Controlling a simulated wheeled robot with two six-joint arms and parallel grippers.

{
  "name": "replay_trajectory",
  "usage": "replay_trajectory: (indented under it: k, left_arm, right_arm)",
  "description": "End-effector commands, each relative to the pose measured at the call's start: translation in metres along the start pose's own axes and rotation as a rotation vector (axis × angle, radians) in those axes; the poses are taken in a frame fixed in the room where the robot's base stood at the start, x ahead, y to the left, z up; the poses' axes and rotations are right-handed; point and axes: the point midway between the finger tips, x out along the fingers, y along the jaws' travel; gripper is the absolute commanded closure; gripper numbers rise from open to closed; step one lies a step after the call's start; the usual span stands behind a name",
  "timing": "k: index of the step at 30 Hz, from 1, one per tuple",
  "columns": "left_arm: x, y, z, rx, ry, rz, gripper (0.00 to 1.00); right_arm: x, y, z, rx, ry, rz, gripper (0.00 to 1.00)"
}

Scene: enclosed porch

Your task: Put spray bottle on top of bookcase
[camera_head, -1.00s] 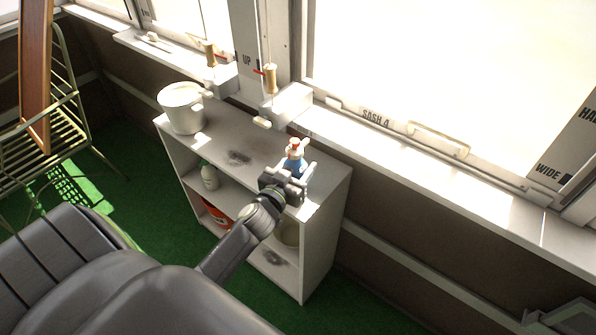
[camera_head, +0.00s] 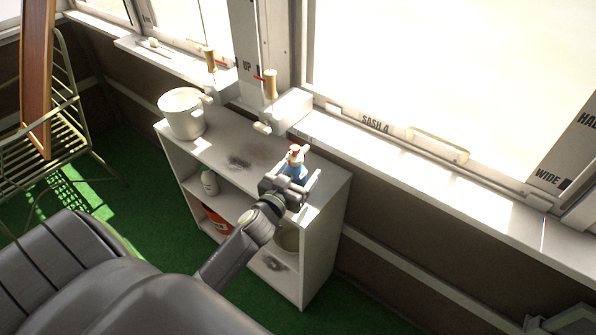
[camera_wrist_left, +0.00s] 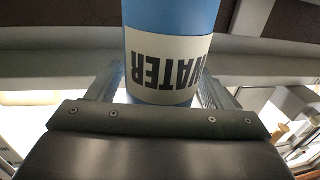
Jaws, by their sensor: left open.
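The spray bottle (camera_head: 296,167), blue with a white and red head, is upright at the right end of the bookcase (camera_head: 265,163) top. My left gripper (camera_head: 295,177) is open, its fingers on either side of the bottle. In the left wrist view the blue bottle (camera_wrist_left: 171,18) with its white WATER label fills the space between the fingers (camera_wrist_left: 165,85). The bottle's base is hidden behind the gripper in the head view. My right gripper is not in view.
A white bucket (camera_head: 183,117) stands at the bookcase's left end. The middle of the top is clear.

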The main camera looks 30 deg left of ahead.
Motion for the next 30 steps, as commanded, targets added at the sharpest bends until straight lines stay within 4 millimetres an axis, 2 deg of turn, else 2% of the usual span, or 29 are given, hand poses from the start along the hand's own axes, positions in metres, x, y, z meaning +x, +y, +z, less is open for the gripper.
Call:
replay_trajectory:
  k: [15,21,30]
  left_arm:
    - [-0.097,0.0,0.003,0.0,-0.002,-0.001,0.27]
    - [-0.116,0.0,0.002,-0.001,-0.002,-0.001,0.27]
    - [-0.12,0.0,0.0,0.0,0.0,0.0,0.27]
  right_arm:
    - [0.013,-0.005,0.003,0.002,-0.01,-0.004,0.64]
    - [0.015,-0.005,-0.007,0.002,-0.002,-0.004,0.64]
    - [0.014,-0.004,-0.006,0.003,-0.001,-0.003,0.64]
